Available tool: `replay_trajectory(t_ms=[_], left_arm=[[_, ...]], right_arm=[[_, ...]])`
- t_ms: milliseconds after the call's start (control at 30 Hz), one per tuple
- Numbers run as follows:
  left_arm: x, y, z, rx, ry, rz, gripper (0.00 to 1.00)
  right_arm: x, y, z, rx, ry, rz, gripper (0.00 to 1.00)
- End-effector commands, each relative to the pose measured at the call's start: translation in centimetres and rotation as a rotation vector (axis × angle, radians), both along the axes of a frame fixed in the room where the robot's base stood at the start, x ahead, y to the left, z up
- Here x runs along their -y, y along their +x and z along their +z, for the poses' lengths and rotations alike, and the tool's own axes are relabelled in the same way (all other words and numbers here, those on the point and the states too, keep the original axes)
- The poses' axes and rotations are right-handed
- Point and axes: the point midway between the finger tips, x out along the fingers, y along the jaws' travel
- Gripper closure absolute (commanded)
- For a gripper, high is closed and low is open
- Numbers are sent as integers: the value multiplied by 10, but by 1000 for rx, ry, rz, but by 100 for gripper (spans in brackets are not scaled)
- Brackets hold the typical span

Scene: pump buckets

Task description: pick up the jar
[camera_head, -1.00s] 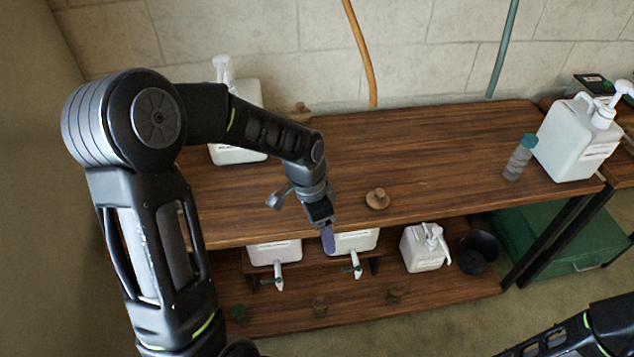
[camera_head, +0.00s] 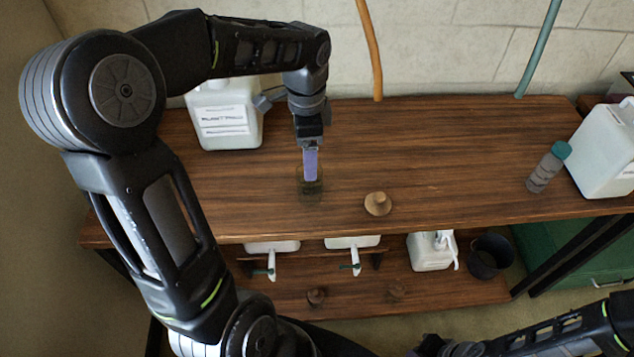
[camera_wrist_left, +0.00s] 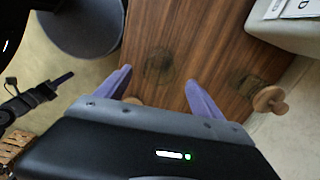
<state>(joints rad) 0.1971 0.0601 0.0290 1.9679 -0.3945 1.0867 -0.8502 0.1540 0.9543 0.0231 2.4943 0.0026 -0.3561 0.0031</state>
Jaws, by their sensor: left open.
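The jar is a small see-through glass jar with a dark greenish tint (camera_head: 310,187), standing on the wooden table. In the left wrist view it shows as a dark round outline (camera_wrist_left: 158,65) between and beyond the two purple fingers. My left gripper (camera_head: 310,165) points down at the jar, with its fingertip overlapping the jar's top in the head view. In the left wrist view my left gripper (camera_wrist_left: 158,80) is open, with nothing clamped between its fingers. Contact with the jar cannot be told. My right arm shows at the bottom right; its gripper's jaws are unclear.
A wooden knobbed lid (camera_head: 378,204) lies right of the jar. A white jug (camera_head: 225,115) stands behind left, another (camera_head: 608,150) far right beside a teal-capped bottle (camera_head: 548,167). A lower shelf (camera_head: 370,290) holds white containers; a black bucket (camera_head: 490,256) stands nearby.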

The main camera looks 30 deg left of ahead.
Motion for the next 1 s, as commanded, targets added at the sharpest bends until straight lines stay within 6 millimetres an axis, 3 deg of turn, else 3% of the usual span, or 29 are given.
replay_trajectory(t_ms=[33, 333, 767, 1000], left_arm=[[0, 0, -15, 0, 0, 0, 23], [0, 0, -49, 0, 0, 0, 23], [0, 0, -51, -1, -1, 0, 23], [0, 0, -73, -1, 0, 1, 23]], right_arm=[[0, 0, -14, 1, 1, 1, 100], [-1, 3, -47, 10, 5, 1, 100], [-1, 4, -47, 11, 4, 1, 100], [-1, 4, -47, 11, 4, 1, 100]])
